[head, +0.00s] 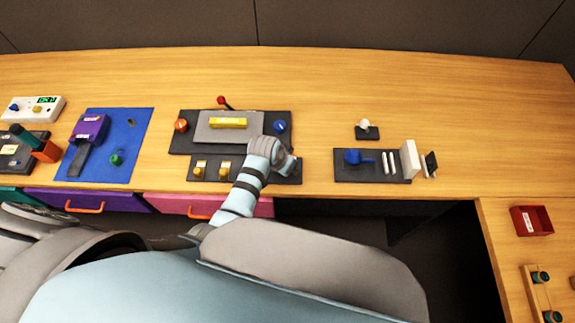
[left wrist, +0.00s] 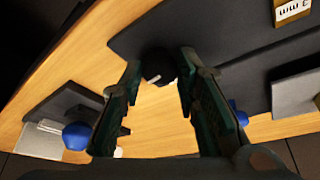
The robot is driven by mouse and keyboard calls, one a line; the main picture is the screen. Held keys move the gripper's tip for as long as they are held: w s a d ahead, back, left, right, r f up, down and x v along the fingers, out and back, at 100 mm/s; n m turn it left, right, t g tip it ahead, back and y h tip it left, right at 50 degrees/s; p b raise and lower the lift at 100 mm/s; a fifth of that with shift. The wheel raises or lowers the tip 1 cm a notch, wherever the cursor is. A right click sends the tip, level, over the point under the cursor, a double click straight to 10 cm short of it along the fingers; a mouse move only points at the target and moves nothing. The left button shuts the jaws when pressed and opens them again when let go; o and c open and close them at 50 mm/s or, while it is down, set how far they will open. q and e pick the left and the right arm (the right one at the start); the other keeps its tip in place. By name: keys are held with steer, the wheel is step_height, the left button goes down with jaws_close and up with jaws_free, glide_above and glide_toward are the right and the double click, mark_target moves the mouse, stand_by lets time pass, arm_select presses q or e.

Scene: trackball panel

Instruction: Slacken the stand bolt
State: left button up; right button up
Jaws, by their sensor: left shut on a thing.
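The stand bolt seems to be the dark round knob (left wrist: 158,64) with a pale mark on its face, at the end of a dark panel plate in the left wrist view. My left gripper (left wrist: 160,72) has its two dark fingers on either side of it and is shut on it. In the head view my left gripper (head: 287,168) is over the right end of the front dark plate (head: 290,180). My wrist hides the knob there. My right gripper is not in view.
Two yellow-labelled switches (head: 224,167) sit left of my gripper on the same plate. Behind stands a panel with a blue knob (head: 279,127) and a red-tipped lever (head: 222,100). Bare wood lies between.

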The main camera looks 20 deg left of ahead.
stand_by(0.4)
arm_select(q)
steer(key=o, duration=1.1)
steer(key=shift+o, duration=0.2)
steer(key=shift+r, duration=0.1)
steer(key=v, duration=1.1)
steer(key=shift+r, duration=0.4)
steer(key=shift+s, duration=0.1)
